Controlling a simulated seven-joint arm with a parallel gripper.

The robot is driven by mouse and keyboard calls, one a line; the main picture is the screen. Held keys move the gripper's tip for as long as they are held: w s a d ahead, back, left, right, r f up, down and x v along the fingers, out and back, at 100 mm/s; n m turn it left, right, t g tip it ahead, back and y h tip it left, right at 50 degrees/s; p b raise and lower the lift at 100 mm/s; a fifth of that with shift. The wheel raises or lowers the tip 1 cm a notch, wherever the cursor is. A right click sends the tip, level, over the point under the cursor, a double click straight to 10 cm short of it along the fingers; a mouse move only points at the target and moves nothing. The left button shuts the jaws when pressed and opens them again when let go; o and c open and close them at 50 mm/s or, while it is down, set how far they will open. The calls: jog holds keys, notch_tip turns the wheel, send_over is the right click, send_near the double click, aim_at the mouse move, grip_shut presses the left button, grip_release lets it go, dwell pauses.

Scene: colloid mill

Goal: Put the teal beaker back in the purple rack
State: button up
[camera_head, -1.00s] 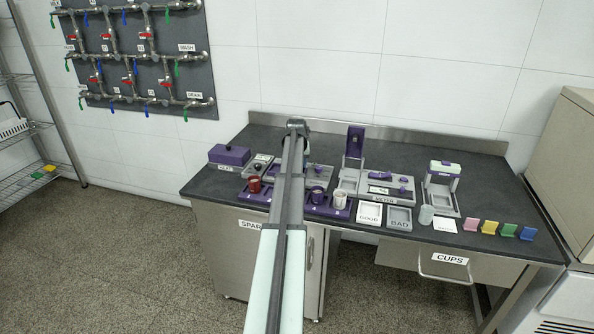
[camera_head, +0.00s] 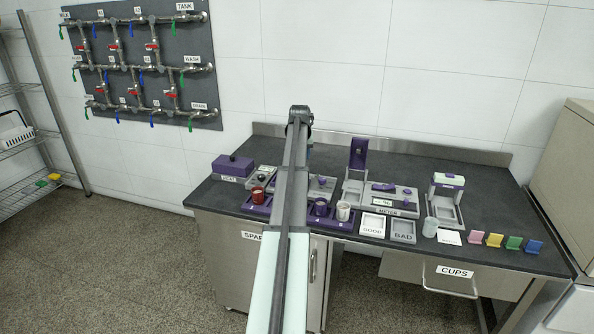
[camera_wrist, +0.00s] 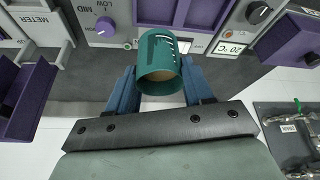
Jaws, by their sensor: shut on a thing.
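The teal beaker (camera_wrist: 158,56) is between the two blue fingers of my gripper (camera_wrist: 159,74) in the wrist view. The fingers are shut on its sides, and its open mouth faces the camera. In the head view my arm hides most of the gripper and the beaker. The purple rack (camera_head: 257,209) lies along the bench's front edge, and my arm crosses in front of its middle. A red cup (camera_head: 258,196) stands in its left part. A dark purple cup (camera_head: 321,207) and a white cup (camera_head: 343,211) stand in its right part.
A purple box (camera_head: 232,167) and a grey knobbed device (camera_head: 261,181) stand behind the rack's left part. GOOD (camera_head: 373,225) and BAD (camera_head: 403,230) trays sit beside the rack. The back of the bench (camera_head: 420,165) is clear.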

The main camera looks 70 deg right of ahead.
jog(key=w+a+n, duration=0.1)
jog(key=w+a, duration=0.8)
jog(key=a, duration=0.1)
jog(key=s+a+f+m+g, duration=0.2)
jog(key=s+a+m, duration=0.1)
jog(key=s+m, duration=0.15)
jog(key=shift+m, duration=0.45)
jog(key=shift+w+a+f, duration=0.1)
jog(key=shift+w+f, duration=0.05)
jog(key=shift+f, duration=2.25)
jog(key=shift+w+a+f, duration=0.1)
jog(key=shift+f, duration=2.25)
jog(key=shift+f, duration=0.15)
jog(key=o, duration=1.2)
jog(key=shift+c, duration=0.2)
jog(key=v, duration=1.2)
